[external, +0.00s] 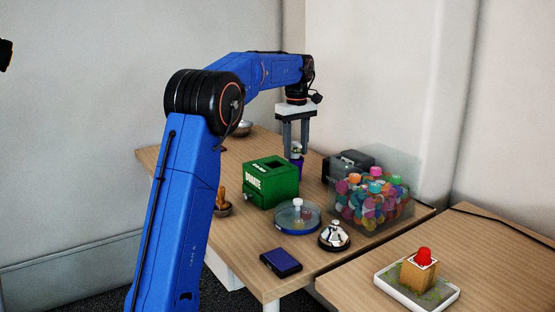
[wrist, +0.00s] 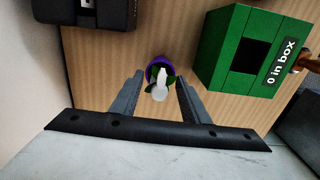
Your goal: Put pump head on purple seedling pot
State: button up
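The purple seedling pot (wrist: 149,74) stands on the wooden table, with green leaves showing in the wrist view. It also shows below my fingers in the external view (external: 297,161). The white pump head (wrist: 160,85) appears over the pot in the wrist view, between my fingers. It looks set on the pot, but the exact contact is hidden. My gripper (wrist: 160,82) points down above the pot. Its two grey fingers are spread on either side of the pump head, with gaps visible on both sides. The gripper also shows in the external view (external: 296,144).
A green donation box (external: 270,183) stands left of the pot, and a black box (external: 345,163) to its right. A clear bin of colourful pieces (external: 372,203), a blue-rimmed dish (external: 282,227), a bell (external: 334,238) and a dark blue case (external: 281,263) lie nearer the front.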

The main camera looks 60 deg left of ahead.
aim_at(296, 143)
notch_tip(296, 143, up, 12)
jog(key=shift+r, duration=0.15)
dwell(0.7)
